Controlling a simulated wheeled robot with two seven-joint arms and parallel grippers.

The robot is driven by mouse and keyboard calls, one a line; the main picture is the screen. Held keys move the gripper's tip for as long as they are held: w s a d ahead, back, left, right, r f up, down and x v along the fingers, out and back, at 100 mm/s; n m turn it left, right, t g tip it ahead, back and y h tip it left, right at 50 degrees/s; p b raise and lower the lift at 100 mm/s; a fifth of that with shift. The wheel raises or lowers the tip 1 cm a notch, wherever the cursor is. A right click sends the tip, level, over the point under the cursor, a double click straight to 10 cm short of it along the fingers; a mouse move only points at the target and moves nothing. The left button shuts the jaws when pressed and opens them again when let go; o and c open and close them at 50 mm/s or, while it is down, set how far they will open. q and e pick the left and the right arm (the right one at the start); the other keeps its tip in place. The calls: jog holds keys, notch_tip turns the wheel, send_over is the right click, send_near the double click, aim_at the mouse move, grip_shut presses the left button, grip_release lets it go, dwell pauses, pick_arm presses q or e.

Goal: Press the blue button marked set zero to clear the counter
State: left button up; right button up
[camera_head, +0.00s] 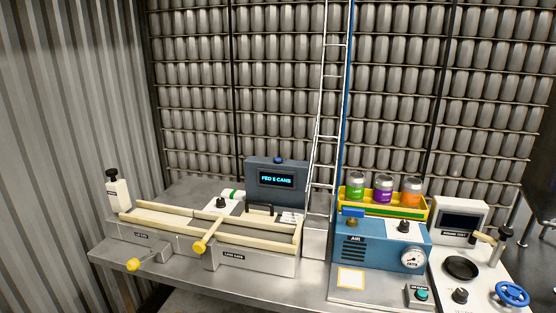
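The counter (261,187) is a dark grey box at the back of the bench, behind the can lane. Its lit screen (276,181) shows cyan text that reads "FED", a small digit, then "CANS". A small blue button (278,160) sits on top of the box; any marking on it is too small to read. Neither of my grippers is in view, and nothing touches the button or the counter.
Cream guide rails (160,231) with yellow-knobbed levers (200,247) lie in front of the counter. A white ladder-like chute (328,120) rises right of it. A blue air unit (375,245), a yellow can tray (428,213) and a blue handwheel (512,294) stand farther right.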

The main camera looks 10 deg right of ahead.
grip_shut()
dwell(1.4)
